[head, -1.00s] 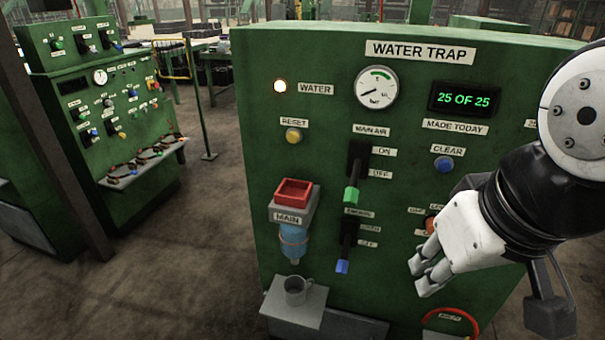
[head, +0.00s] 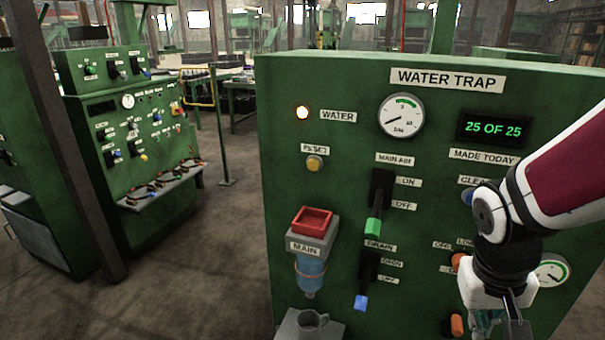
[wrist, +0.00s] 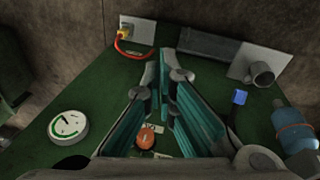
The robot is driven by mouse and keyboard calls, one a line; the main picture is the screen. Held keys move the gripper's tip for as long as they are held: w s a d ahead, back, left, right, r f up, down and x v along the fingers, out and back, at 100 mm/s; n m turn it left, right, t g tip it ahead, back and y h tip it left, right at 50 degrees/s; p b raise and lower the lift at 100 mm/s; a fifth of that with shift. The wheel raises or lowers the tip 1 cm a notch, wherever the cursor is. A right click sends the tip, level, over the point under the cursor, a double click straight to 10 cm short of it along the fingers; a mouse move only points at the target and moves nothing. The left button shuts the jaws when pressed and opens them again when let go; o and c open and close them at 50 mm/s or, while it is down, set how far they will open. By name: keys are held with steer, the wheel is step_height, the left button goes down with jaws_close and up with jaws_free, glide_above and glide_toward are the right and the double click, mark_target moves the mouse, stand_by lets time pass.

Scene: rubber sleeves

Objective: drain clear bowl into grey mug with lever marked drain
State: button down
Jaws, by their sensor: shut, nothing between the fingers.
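The clear bowl (head: 310,275), bluish with what looks like water, hangs under the red-topped grey MAIN unit. It also shows in the wrist view (wrist: 296,132). The grey mug (head: 311,324) stands on a ledge below the bowl; it also shows in the wrist view (wrist: 262,74). The lever marked DRAIN, with a blue tip (head: 361,303), points down, at or past its lower label; the blue tip shows in the wrist view (wrist: 239,97). My gripper (head: 486,320) is shut and empty, pointing down, right of the lever and apart from it. Its fingertips are hard to make out in the head view.
A green-tipped MAIN AIR lever (head: 373,228) sits just above the drain lever. Orange knobs (head: 457,262) and a gauge (head: 551,271) are close to my gripper. A red hose (wrist: 128,48) curves at the panel's foot. The WATER lamp (head: 302,113) glows.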

steer(key=d+f+m+g+y+b, duration=0.1)
steer(key=d+f+m+y+b, duration=0.15)
steer(key=f, duration=1.15)
steer(key=m+t+y+b, duration=0.3)
steer(key=m+t+y, duration=0.4)
steer(key=m+t, duration=0.5)
glide_toward(364, 288)
steer(key=s+d+f+n+t, duration=0.1)
steer(key=s+d+f+t, duration=0.1)
steer(key=f, duration=0.3)
steer(key=shift+s+d+n, duration=0.25)
steer(key=shift+d+n, duration=0.1)
steer(key=shift+d, duration=0.25)
steer(key=shift+f, duration=0.15)
steer(key=b+x, duration=0.1)
steer(key=x, duration=0.9)
steer(key=shift+b, duration=0.4)
